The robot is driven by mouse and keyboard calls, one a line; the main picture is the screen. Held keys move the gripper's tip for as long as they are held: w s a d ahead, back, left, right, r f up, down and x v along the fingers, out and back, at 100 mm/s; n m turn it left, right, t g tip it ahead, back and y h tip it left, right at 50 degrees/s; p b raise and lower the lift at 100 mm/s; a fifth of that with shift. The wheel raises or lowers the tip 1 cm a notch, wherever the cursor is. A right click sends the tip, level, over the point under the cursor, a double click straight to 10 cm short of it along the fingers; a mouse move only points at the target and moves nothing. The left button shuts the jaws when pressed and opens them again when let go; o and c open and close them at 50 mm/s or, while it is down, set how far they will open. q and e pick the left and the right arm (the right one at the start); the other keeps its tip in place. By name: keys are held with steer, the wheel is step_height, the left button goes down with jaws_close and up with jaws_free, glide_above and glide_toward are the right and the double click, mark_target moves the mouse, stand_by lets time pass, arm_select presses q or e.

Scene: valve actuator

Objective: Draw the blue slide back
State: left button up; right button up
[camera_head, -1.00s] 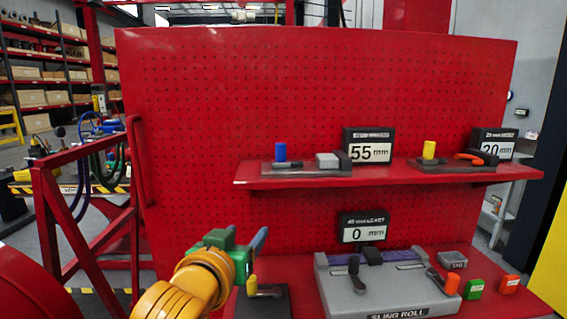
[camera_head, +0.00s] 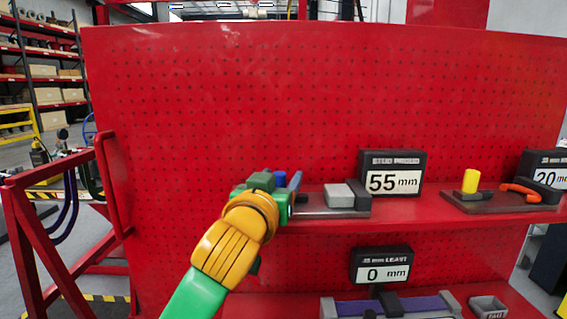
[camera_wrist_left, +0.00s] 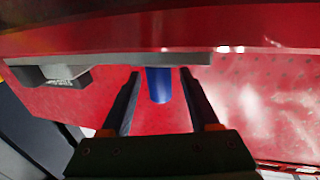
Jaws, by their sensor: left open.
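The blue slide handle (camera_head: 280,178) stands on a grey base at the left end of the upper shelf, mostly hidden behind my left gripper (camera_head: 290,185). In the left wrist view the blue handle (camera_wrist_left: 159,88) shows as an upright post against the grey base plate (camera_wrist_left: 180,60), with the picture upside down. The open fingers of my left gripper (camera_wrist_left: 161,76) lie on either side of it, with a gap visible on each side. A light grey block (camera_head: 339,195) sits on the same base, to the right. My right gripper is not in view.
A display reading 55 mm (camera_head: 392,174) stands behind the base. A yellow post (camera_head: 470,181) and an orange handle (camera_head: 520,192) sit further right on the red shelf (camera_head: 420,210). Below are a 0 mm display (camera_head: 381,267) and a grey fixture. The red pegboard (camera_head: 300,100) rises behind.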

arm_select(q)
steer(key=shift+f+x, duration=0.1)
steer(key=shift+x, duration=0.6)
steer(key=shift+f+x, duration=0.15)
steer(key=shift+x, duration=0.55)
steer(key=shift+s+r, duration=0.1)
steer(key=shift+s, duration=0.1)
jaws_close()
